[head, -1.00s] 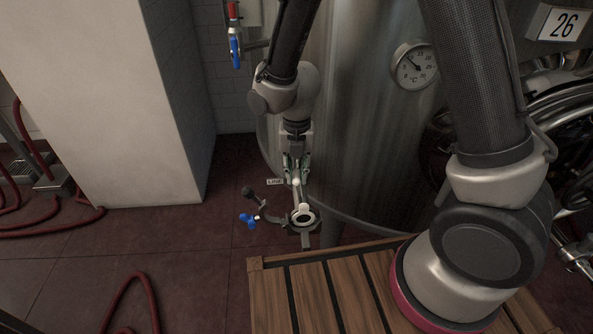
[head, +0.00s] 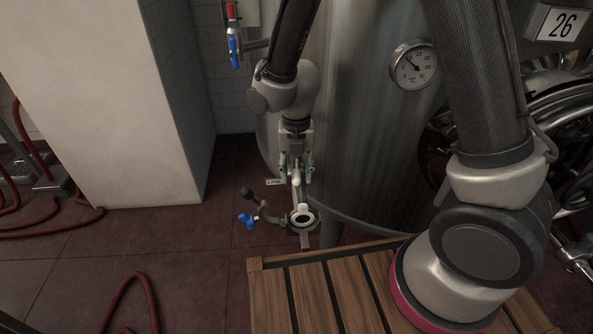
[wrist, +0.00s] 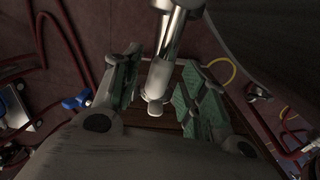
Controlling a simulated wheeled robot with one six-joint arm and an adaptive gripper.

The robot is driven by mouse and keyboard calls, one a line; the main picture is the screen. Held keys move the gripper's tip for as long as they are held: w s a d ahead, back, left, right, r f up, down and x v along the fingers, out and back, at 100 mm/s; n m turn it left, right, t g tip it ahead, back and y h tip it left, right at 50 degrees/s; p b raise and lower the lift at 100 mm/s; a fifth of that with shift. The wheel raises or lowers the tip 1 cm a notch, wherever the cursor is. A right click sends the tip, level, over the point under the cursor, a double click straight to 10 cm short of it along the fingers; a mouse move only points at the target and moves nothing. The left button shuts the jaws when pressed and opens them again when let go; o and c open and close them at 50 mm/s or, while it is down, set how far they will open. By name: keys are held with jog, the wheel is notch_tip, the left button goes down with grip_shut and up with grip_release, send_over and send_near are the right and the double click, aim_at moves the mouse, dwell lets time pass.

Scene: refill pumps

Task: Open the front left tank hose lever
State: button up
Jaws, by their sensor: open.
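The steel tank (head: 360,130) fills the middle of the head view, with a hose outlet fitting (head: 304,214) low at its front left. A pale metal lever (head: 297,182) rises from this fitting; its rounded end also shows in the wrist view (wrist: 155,100). My gripper (head: 297,170) is at the lever, pointing down. In the wrist view my gripper (wrist: 155,88) is open, with one green-padded finger on each side of the lever and gaps between. A small blue valve handle (head: 247,220) and a black knob (head: 247,192) sit left of the fitting.
A slatted wooden platform (head: 330,290) lies below right of the fitting. A white pillar (head: 110,110) stands at left, with red hoses (head: 135,290) on the tiled floor. A red-and-blue valve (head: 234,45) and a dial gauge (head: 413,65) are higher up.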

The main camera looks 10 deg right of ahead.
aim_at(297, 173)
notch_tip(297, 173, up, 12)
jog(key=shift+f, duration=0.2)
dwell(0.4)
